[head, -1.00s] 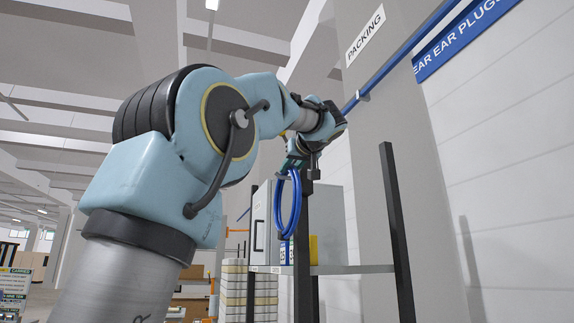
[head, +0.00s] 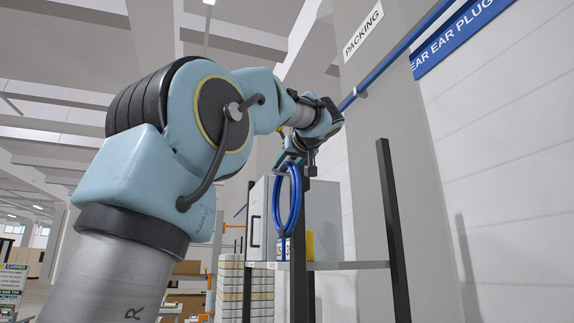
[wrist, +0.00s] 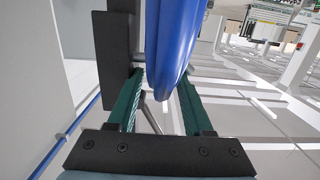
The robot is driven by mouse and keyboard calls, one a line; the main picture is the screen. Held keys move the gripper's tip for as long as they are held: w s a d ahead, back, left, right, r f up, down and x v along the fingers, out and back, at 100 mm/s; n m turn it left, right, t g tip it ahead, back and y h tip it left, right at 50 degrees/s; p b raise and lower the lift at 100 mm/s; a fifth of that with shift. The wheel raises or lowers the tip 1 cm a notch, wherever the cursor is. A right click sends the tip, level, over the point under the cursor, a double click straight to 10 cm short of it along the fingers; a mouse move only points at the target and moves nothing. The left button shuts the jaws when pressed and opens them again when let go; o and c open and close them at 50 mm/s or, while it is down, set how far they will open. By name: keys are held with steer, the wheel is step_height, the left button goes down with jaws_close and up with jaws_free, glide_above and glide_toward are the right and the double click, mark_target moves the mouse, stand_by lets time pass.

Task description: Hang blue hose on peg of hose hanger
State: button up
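The blue hose (head: 276,212) is a coiled loop that hangs from my gripper (head: 292,160) in the head view. In the wrist view, the hose (wrist: 175,45) lies between my two green fingers (wrist: 160,85), which close on it from both sides. A dark upright post (head: 299,245) stands right beside the hose in the head view. A dark block (wrist: 115,40) is close to the left finger in the wrist view; I cannot tell whether they touch. The hanger's peg cannot be made out clearly in either view.
A rack with a grey shelf (head: 345,265) and another dark post (head: 394,230) stands ahead. A grey cabinet (head: 322,215) and a yellow item (head: 309,245) are on it. A blue pipe (head: 402,52) runs along the wall at upper right. Stacked pale bins (head: 230,285) stand lower left.

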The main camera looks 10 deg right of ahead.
steer(key=shift+o, duration=0.6)
steer(key=shift+s+d+f, duration=0.1)
steer(key=shift+s+f, duration=0.05)
steer(key=shift+f, duration=0.05)
steer(key=s+d+r+b, duration=0.1)
steer(key=s+b, duration=0.2)
steer(key=s, duration=0.7)
steer(key=shift+s+d+r, duration=0.15)
steer(key=shift+s, duration=0.05)
